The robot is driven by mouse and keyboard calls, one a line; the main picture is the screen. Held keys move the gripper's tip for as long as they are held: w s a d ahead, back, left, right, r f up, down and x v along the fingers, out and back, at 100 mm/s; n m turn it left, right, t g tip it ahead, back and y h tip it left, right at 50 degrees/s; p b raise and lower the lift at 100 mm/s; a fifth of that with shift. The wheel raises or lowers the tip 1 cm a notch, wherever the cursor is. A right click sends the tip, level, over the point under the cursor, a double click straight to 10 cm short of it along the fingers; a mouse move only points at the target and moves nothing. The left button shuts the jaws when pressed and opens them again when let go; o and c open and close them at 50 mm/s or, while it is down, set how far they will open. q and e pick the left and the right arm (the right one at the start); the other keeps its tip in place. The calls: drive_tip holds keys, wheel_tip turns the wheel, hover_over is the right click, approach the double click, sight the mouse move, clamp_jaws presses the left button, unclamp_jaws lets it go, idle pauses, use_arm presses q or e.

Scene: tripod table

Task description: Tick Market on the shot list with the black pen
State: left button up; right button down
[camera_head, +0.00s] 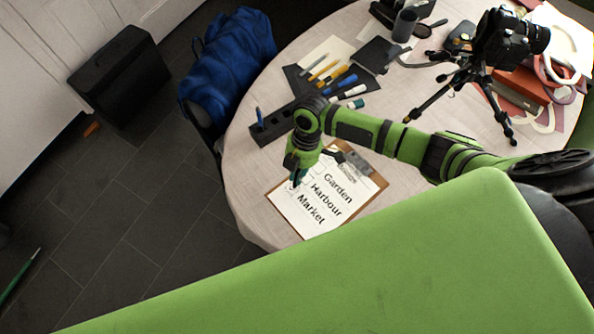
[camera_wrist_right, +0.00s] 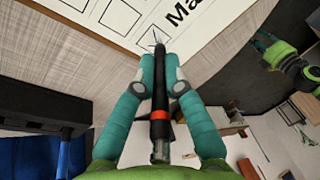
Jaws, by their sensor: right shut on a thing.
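The shot list (camera_head: 308,222) is a white sheet on a brown clipboard (camera_head: 371,190), listing Garden, Harbour and Market beside boxes. My right gripper (camera_head: 296,180) is over the sheet's left edge, by the boxes. In the wrist view, its teal fingers (camera_wrist_right: 160,80) are shut on the black pen (camera_wrist_right: 159,104), which has an orange-red band. The pen's tip is at the box (camera_wrist_right: 151,40) beside the word starting "Ma". Thin dark lines show there; I cannot separate ink from tip. My left gripper (camera_wrist_right: 264,44) shows small in the wrist view, its opening unclear.
A dark pen block (camera_head: 268,132) with a blue pen stands left of the clipboard. Several markers (camera_head: 330,75) lie behind it. A camera on a tripod (camera_head: 508,40) stands at the back right. A blue bag (camera_head: 230,60) is beside the round table's left edge.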

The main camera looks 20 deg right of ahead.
wheel_tip(320, 180, up, 5)
drive_tip(key=p, duration=0.5)
drive_tip(key=shift+r+p, duration=0.35)
drive_tip(key=shift+r, duration=0.7)
